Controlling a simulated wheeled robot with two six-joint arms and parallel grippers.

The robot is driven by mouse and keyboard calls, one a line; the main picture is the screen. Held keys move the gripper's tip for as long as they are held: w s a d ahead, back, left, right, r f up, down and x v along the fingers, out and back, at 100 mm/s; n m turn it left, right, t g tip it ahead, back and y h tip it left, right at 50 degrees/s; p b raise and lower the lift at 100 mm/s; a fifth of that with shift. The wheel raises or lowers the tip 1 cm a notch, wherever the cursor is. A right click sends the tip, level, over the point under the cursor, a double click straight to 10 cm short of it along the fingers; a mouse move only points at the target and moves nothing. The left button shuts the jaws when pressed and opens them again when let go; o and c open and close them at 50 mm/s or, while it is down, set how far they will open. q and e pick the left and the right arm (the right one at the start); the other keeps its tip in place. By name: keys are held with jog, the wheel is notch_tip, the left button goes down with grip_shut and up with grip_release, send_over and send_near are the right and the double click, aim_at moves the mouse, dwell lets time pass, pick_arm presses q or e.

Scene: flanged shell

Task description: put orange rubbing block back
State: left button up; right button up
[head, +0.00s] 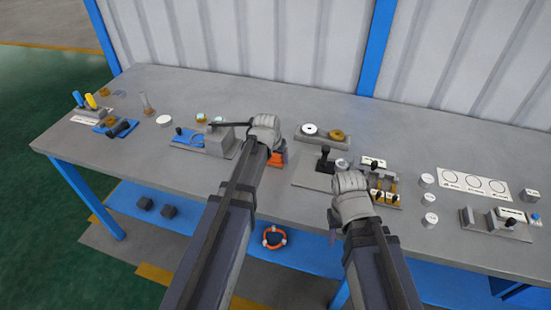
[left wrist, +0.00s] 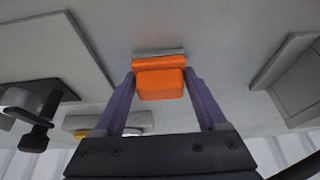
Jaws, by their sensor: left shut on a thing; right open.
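The orange rubbing block (left wrist: 160,82) is between the fingers of my left gripper (left wrist: 161,88) in the left wrist view, with a grey strip along its far side. In the head view, only part of the block (head: 279,158) shows beside my left gripper (head: 266,134), over the middle of the bench. I cannot tell whether the block touches the bench top. My right gripper (head: 350,188) is over the bench to the right, near a dark-handled tool (head: 325,160); its fingers are mostly hidden.
A grey stand (head: 219,141) is left of my left gripper. A tray with a white and a brown ring (head: 323,134) lies behind, between the grippers. A rack (head: 384,190) is close to my right gripper. White cylinders (head: 428,198) stand farther right. The bench's front edge is near.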

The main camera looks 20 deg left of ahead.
pick_arm(q)
jog(key=shift+f, duration=0.2)
jog(key=o, duration=1.1)
jog(key=shift+r, duration=0.15)
jog(key=p+v, duration=1.1)
jog(key=v, duration=0.1)
jog(key=s+d+m+g, duration=0.1)
jog(key=s+d, duration=0.3)
jog(key=s, duration=0.2)
jog(key=s+d+f+m+g+y, duration=0.1)
jog(key=s+d+g, duration=0.1)
jog(key=s+d, duration=0.3)
jog(key=s+d+m+g, duration=0.1)
jog(key=s+d, duration=0.3)
jog(key=s, duration=0.4)
jog(key=shift+s+d+f+g, duration=0.15)
jog(key=shift+s+g, duration=0.1)
jog(key=shift+g, duration=0.25)
